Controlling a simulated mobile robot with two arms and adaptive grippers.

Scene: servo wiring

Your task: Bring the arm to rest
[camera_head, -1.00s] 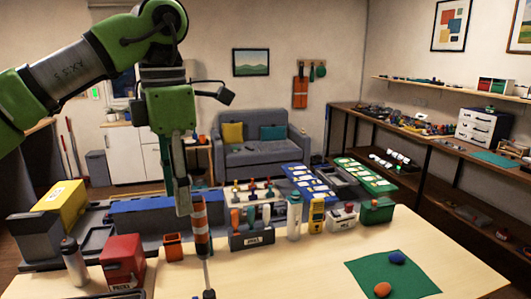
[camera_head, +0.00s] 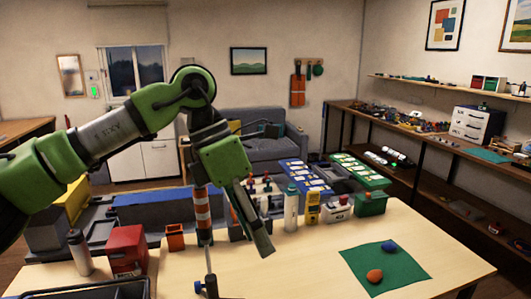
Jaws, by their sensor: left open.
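My left arm (camera_head: 112,135), green and grey, comes in from the left and bends at a raised elbow. Its forearm slopes down to the right to the left gripper (camera_head: 260,240). The gripper is open, seen mostly from the side, with its grey fingers tilted down and to the right. I see nothing held in it. It hangs in front of the tool row at the back of the wooden table (camera_head: 290,270) and hides part of that row. Its height above the table is hard to tell. My right gripper is not in view.
An orange-and-white striped post (camera_head: 203,215) stands close left of the gripper. A white bottle (camera_head: 291,208) and yellow meter (camera_head: 313,208) stand to its right. A red box (camera_head: 126,250) is at left.

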